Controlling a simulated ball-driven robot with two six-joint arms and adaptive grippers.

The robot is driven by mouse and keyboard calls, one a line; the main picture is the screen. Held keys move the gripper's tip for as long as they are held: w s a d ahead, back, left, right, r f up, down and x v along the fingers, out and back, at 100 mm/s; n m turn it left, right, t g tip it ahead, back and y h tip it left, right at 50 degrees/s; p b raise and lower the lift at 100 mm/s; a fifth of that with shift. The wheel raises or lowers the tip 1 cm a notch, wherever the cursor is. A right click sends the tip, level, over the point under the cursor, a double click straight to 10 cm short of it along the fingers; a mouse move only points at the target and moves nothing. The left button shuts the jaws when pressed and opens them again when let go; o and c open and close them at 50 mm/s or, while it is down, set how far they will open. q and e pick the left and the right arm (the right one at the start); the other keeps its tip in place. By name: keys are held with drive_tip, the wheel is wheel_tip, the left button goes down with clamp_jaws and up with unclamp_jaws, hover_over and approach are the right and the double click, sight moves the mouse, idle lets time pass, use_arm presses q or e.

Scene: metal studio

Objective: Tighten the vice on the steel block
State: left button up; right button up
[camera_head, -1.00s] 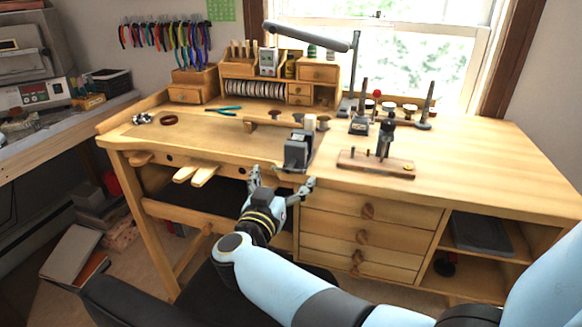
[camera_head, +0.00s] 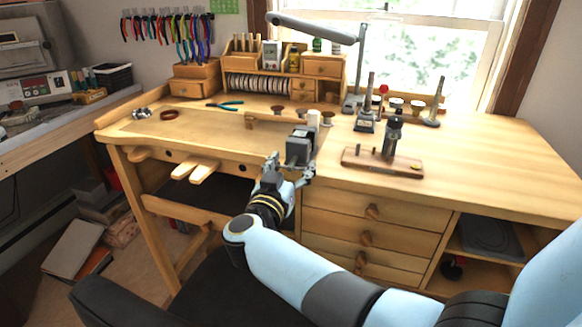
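The dark grey vice (camera_head: 299,148) stands at the front edge of the wooden workbench (camera_head: 460,165). A pale, light-coloured block (camera_head: 314,118) shows at the top of the vice, toward its back; I cannot tell how firmly it is gripped. My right gripper (camera_head: 289,163) is at the front of the vice, with one finger on each side of its lower front. The fingers look spread around the vice's front part; whether they touch it is too small to tell. The vice's handle is hidden by the gripper. My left gripper is not in view.
A wooden board with a dark upright tool (camera_head: 390,140) stands right of the vice. Teal pliers (camera_head: 225,106) and a brown ring (camera_head: 169,114) lie at the back left. Wooden bench pegs (camera_head: 190,170) jut from the front edge. The bench's right side is clear.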

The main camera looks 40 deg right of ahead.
drive_tip(key=shift+s+d, duration=0.1)
drive_tip(key=shift+d, duration=0.05)
drive_tip(key=c, duration=0.9)
drive_tip(key=o, duration=1.4)
drive_tip(key=shift+w+a, duration=0.35)
drive_tip(key=shift+w, duration=0.05)
drive_tip(key=o, duration=0.5)
drive_tip(key=shift+a, duration=0.1)
drive_tip(key=shift+o, duration=0.2)
drive_tip(key=shift+s, duration=0.1)
drive_tip(key=shift+r, duration=0.35)
wheel_tip(320, 180, up, 9)
drive_tip(key=shift+r, duration=0.15)
